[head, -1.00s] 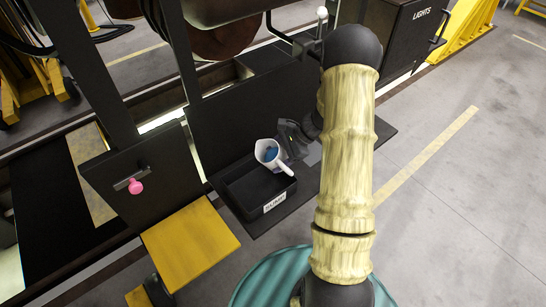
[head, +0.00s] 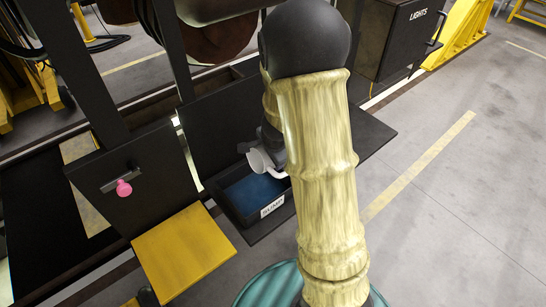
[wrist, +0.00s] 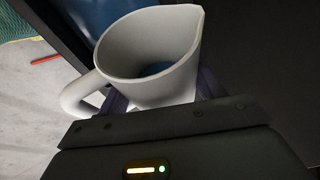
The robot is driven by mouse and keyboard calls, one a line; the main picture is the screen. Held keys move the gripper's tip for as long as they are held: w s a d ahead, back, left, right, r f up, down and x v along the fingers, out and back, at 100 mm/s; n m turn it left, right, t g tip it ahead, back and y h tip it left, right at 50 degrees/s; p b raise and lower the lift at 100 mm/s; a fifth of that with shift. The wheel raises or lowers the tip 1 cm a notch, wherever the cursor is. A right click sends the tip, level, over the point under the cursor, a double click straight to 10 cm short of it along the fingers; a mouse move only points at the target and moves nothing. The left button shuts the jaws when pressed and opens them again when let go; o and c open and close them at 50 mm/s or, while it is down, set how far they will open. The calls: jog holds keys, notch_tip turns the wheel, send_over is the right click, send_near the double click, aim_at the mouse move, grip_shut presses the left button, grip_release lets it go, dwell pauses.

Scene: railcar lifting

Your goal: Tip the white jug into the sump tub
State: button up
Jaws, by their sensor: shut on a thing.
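The white jug (head: 260,161) is tilted over the back right of the black sump tub (head: 238,212), which bears a SUMP label. Blue liquid lies across the tub's floor. In the wrist view the jug (wrist: 135,50) shows its handle on the left and a little blue liquid inside at the bottom. My gripper (wrist: 158,102) is shut on the jug, with dark fingers at its sides. In the head view my arm hides most of my gripper and part of the jug.
A dark panel with a pink knob (head: 124,188) stands left of the tub, above a yellow step (head: 184,252). A dark LIGHTS cabinet (head: 403,40) stands at the back right. The grey floor at right is clear.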

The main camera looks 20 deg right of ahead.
jog(key=shift+s+a+r+n+t+h+p, duration=0.15)
jog(key=shift+a+r+t+h+p, duration=0.35)
jog(key=shift+h, duration=0.5)
jog(key=shift+s+a+r+n+t+h+p, duration=0.1)
jog(key=shift+a+r+n+t+h+p, duration=0.15)
jog(key=shift+r+h, duration=0.55)
jog(key=shift+f+h, duration=0.2)
jog(key=shift+h, duration=0.1)
jog(key=shift+w, duration=0.1)
jog(key=shift+s+a, duration=0.1)
jog(key=shift+s, duration=0.1)
jog(key=shift+w, duration=0.15)
dwell(0.8)
dwell(1.0)
